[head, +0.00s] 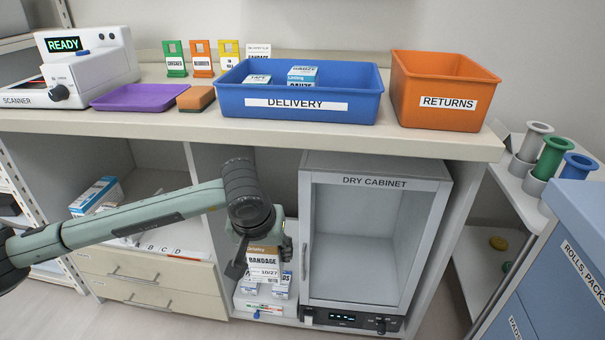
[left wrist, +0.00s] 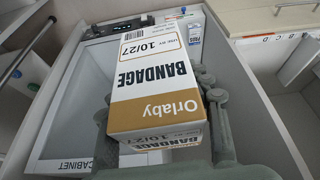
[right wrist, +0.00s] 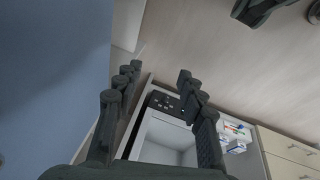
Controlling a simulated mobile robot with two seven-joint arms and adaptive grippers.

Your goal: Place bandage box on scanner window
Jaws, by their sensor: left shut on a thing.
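The bandage box (head: 263,266), white with a brown end band, is held in my left gripper (head: 262,250) below the counter, left of the dry cabinet. The left wrist view shows the box (left wrist: 155,75) close up between the fingers, with "BANDAGE", "Orlaby" and "10/27" on it.
The counter edge (head: 250,130) overhangs the held box. On the counter are a purple tray (head: 135,97), a sponge (head: 196,98), the blue delivery bin (head: 300,103) and the orange returns bin (head: 440,88). The dry cabinet (head: 375,182) stands close right of the box. More boxes (head: 250,290) sit below.

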